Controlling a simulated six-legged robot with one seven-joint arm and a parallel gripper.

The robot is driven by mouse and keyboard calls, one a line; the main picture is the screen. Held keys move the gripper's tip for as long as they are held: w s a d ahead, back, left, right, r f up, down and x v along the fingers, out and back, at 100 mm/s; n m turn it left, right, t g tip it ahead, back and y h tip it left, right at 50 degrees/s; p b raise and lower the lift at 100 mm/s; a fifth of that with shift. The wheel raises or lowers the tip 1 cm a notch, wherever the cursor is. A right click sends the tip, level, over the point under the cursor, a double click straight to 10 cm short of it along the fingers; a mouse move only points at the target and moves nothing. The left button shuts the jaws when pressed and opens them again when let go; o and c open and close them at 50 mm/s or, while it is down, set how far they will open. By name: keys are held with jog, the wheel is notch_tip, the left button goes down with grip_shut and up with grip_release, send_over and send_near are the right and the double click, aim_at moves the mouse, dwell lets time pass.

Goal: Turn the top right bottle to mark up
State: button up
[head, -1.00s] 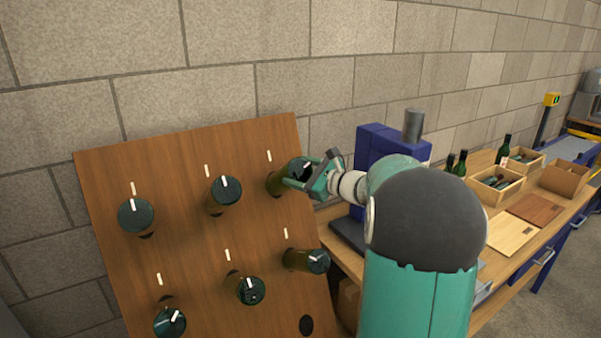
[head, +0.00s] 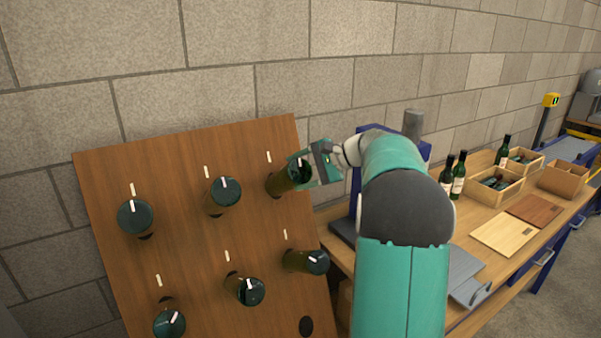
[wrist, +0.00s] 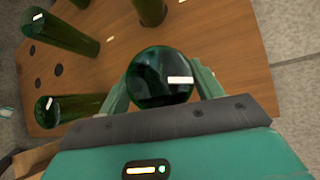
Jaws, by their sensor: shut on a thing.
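The top right bottle (head: 279,184) sticks out of the upper right hole of the sloping wooden board, its round dark green base facing outward. My gripper (head: 300,171) is shut on it near its base end. In the wrist view the base (wrist: 150,88) sits between my two fingers (wrist: 162,84). A white mark on the base shows right of its centre there. In the head view this mark looks close to upright, in the upper part of the base. A white line (head: 269,157) on the board lies above the bottle. My gripper partly hides the base's right side.
Other bottles stick out of the board (head: 180,250), the nearest at upper middle (head: 226,190) and lower right (head: 306,261). An empty hole (head: 306,326) is at lower right. A bench (head: 470,230) with crates and standing bottles is to the right.

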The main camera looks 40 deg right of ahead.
jog(key=shift+n+g, duration=0.8)
jog(key=shift+n, duration=0.4)
jog(key=o, duration=1)
jog(key=shift+r, duration=0.1)
jog(key=v, duration=1.3)
jog(key=shift+r, duration=0.4)
jog(key=shift+s+d, duration=0.1)
jog(key=shift+s, duration=0.05)
